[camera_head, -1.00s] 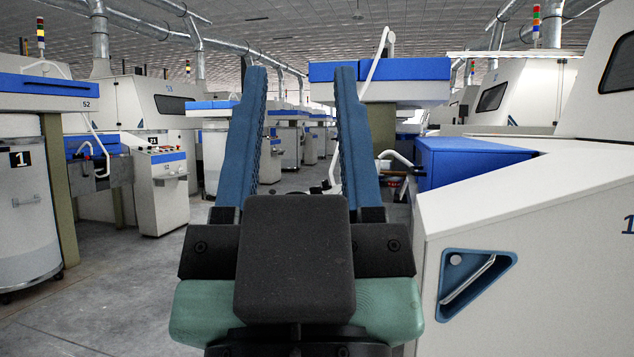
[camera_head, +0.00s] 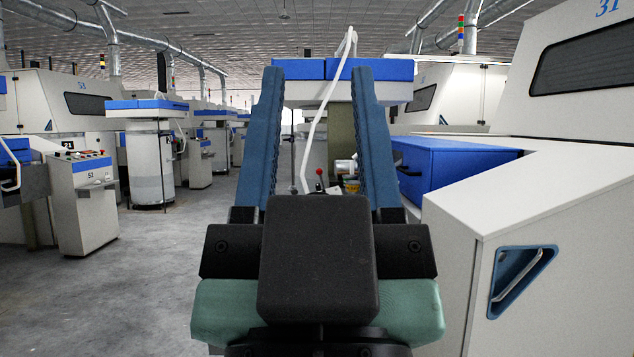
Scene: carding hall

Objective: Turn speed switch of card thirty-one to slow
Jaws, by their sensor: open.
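Card thirty-one (camera_head: 570,160) is the large white machine on the right, with a blue 31 near its top edge and a dark window. A blue box-shaped part (camera_head: 455,165) joins its far end. No speed switch can be made out on it. A small red ball knob (camera_head: 320,173) shows low between my fingers, partly hidden by my gripper; I cannot tell what it belongs to. My gripper (camera_head: 317,72) is open and empty, its two blue fingers pointing ahead and up, apart from the machine in the picture.
A control cabinet marked 52 (camera_head: 85,205) with buttons stands at the left. A white can (camera_head: 150,165) under a blue-topped unit stands beyond it. The grey floor (camera_head: 170,270) is clear at left centre. The machine's white side (camera_head: 560,240) is close on the right.

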